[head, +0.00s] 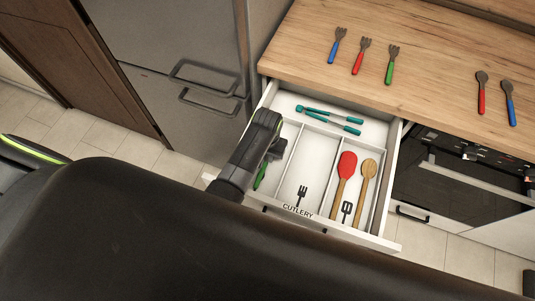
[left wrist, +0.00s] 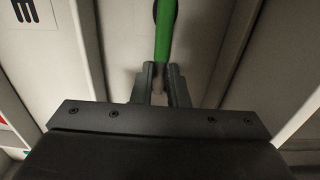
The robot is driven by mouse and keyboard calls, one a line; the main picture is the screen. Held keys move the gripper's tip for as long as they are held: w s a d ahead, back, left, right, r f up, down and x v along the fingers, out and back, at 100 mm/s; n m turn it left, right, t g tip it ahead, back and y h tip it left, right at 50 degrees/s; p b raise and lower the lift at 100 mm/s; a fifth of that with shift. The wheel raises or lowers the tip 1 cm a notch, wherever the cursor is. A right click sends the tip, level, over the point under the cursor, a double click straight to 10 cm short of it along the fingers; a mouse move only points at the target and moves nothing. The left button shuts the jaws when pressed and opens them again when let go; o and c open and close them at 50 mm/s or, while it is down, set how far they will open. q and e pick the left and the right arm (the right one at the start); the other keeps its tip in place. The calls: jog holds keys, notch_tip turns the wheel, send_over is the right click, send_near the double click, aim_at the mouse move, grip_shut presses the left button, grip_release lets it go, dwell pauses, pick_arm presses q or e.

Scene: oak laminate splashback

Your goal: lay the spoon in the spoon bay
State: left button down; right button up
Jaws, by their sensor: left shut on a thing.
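My left gripper (head: 272,152) is over the left front bay (head: 290,132) of the open drawer, shut on a green handle (head: 260,177), taken to be the spoon's. The handle also shows between the fingers in the left wrist view (left wrist: 165,35). The spoon's bowl is hidden, and I cannot tell whether the spoon touches the bay floor. The drawer front (head: 330,234) reads CUTLERY. My right gripper is not in view.
The middle bay (head: 311,165) has a fork mark and is empty. The right bay holds a red utensil (head: 344,172) and a wooden spoon (head: 366,178). Teal tongs (head: 335,122) lie in the back bay. Forks (head: 362,55) and two spoons (head: 481,92) lie on the worktop (head: 430,50).

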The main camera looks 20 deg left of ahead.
aim_at(267, 159)
pick_arm(q)
jog(key=shift+f, duration=0.15)
jog(key=c, duration=1.4)
grip_release()
jog(key=shift+c, duration=0.2)
notch_tip(267, 159, up, 12)
jog(key=shift+r+p, duration=0.2)
jog(key=shift+p, duration=0.15)
